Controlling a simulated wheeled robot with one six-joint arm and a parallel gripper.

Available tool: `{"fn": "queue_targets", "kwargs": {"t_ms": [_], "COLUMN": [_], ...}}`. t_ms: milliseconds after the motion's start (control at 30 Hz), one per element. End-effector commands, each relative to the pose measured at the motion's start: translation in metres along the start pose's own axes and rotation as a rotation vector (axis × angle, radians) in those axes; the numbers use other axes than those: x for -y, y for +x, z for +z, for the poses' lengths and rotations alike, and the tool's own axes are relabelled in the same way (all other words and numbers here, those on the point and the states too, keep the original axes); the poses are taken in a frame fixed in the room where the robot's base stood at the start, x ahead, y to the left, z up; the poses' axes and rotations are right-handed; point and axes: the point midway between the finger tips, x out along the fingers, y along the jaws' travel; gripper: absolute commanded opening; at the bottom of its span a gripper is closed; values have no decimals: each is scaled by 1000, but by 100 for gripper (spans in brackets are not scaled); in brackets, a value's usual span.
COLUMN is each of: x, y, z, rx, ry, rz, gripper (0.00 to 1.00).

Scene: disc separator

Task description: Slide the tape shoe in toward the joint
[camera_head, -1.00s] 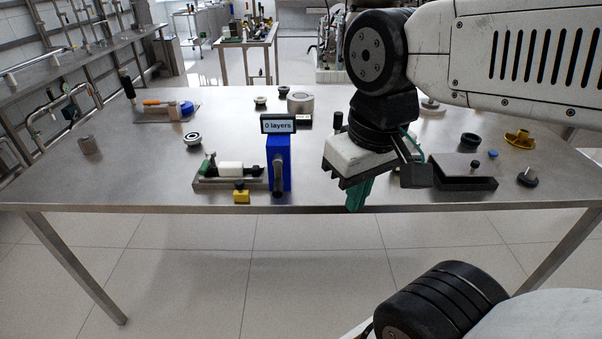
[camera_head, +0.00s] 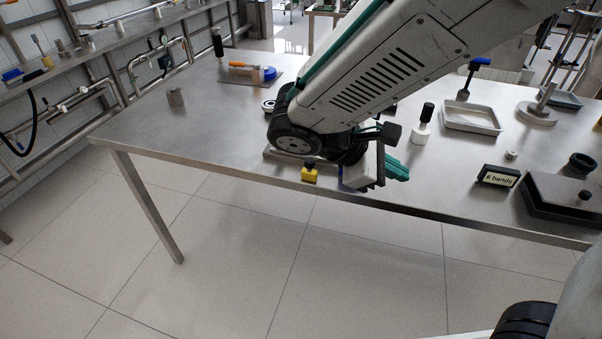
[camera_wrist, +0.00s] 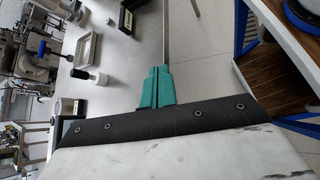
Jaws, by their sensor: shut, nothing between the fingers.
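My gripper (camera_head: 394,169) is at the front edge of the table, with its teal fingers pointing right. In the wrist view the fingers (camera_wrist: 155,88) are together and empty, over the table's edge. A yellow block with a dark knob (camera_head: 309,175) stands at the front edge, left of my gripper. Behind it shows part of a metal base plate (camera_head: 284,156). A sliver of a blue block (camera_head: 341,182) shows beside my wrist. My arm hides most of this fixture. I cannot tell which part is the tape shoe, and the joint is not visible.
A white cylinder with a black handle (camera_head: 422,126), a shallow tray (camera_head: 471,117) and a "6 bands" sign (camera_head: 498,176) stand to the right. A dark flat box (camera_head: 560,198) lies at the right front.

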Motion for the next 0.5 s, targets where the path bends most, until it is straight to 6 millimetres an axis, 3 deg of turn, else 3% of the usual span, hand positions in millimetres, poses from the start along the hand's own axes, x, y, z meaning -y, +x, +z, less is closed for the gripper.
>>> {"fn": "queue_targets", "kwargs": {"t_ms": [33,167,300,500], "x": [-1,-1,16,50], "y": [-11,-41,-76,-112], "z": [-24,-82,-146,-210], "rx": [42,147,244,336], "ry": [-90,-288,-469,-624], "rz": [89,332,594,866], "gripper": [0,0,0,0]}}
